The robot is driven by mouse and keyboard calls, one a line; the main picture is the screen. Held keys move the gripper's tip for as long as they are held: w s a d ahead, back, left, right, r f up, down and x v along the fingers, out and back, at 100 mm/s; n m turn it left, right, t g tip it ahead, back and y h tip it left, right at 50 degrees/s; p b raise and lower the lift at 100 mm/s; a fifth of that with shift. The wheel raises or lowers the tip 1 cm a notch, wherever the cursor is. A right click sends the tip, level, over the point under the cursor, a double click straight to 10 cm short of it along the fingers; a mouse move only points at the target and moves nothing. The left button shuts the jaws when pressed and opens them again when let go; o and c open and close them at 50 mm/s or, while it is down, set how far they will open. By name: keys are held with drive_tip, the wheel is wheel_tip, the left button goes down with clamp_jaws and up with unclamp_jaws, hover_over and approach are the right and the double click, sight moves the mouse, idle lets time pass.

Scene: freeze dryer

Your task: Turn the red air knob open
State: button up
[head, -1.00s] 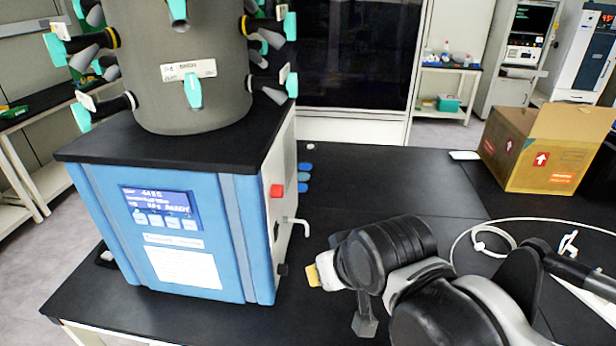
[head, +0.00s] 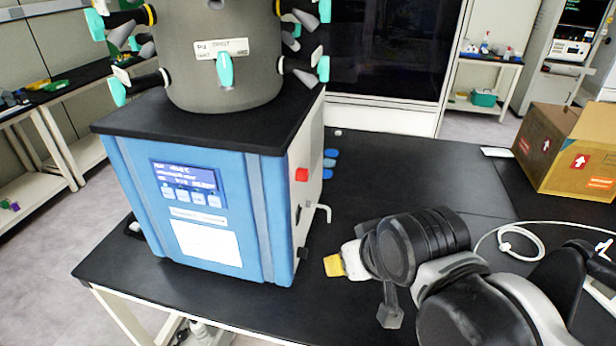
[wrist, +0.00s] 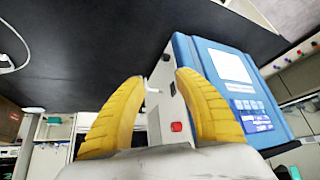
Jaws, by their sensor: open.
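The red knob (head: 302,174) is on the right side wall of the blue freeze dryer (head: 265,215), above a bent silver pipe (head: 325,212). In the wrist view the red knob (wrist: 176,127) shows between the two yellow fingers, nearer the right one, with the freeze dryer (wrist: 205,75) behind and to the right. My gripper (head: 335,265) is to the right of the machine and lower than the knob in the head view, apart from it. Its fingers are spread and empty in the wrist view (wrist: 158,80). Which way the knob is turned cannot be told.
The black bench (head: 400,175) is mostly clear behind my arm. A cardboard box (head: 565,150) and a coiled white tube (head: 520,243) are at the right. Valves with teal handles (head: 225,70) stick out of the grey drum (head: 190,85) above the machine.

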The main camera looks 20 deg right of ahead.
drive_tip(key=shift+o, duration=0.7)
drive_tip(key=w+a+f+n+g+y+b, duration=0.1)
drive_tip(key=w+y, duration=0.3)
drive_tip(key=w, duration=0.4)
drive_tip(key=shift+a+n+b, duration=0.3)
drive_tip(key=shift+a+b, duration=0.35)
drive_tip(key=shift+a, duration=0.25)
drive_tip(key=n+t+y+b, duration=0.35)
drive_tip(key=n+y, duration=0.45)
drive_tip(key=y, duration=0.3)
approach(308, 177)
drive_tip(key=shift+g, duration=0.25)
drive_tip(key=b+x, duration=0.2)
drive_tip(key=x, duration=0.8)
drive_tip(key=shift+w+a+r, duration=0.1)
drive_tip(key=shift+w+a, duration=0.15)
drive_tip(key=shift+a, duration=0.1)
clamp_jaws()
